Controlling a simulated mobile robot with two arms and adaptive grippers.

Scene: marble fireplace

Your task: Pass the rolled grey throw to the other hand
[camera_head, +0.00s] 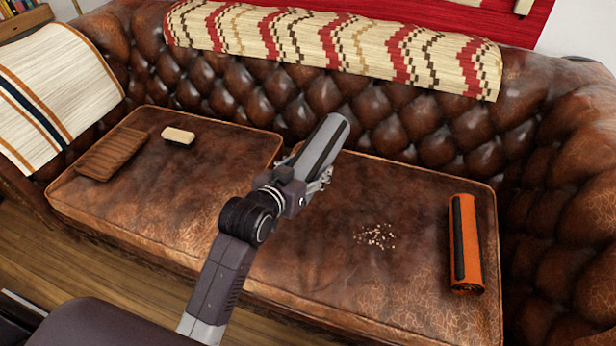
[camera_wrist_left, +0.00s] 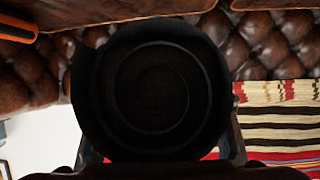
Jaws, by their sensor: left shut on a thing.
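The rolled grey throw (camera_head: 330,138), light grey with a dark band, is held tilted in the air above the seam between the two seat cushions. My left gripper (camera_head: 308,183) is shut on it near its lower end. In the left wrist view the dark, round spiral end of the roll (camera_wrist_left: 155,85) fills the middle and hides most of the fingers. My right gripper is in neither view.
A brown leather sofa (camera_head: 330,260) spans the scene. A brown folded item (camera_head: 112,153) and a cream-topped brush or block (camera_head: 178,136) lie on the left cushion. Patterned throws (camera_head: 340,42) drape the backrest.

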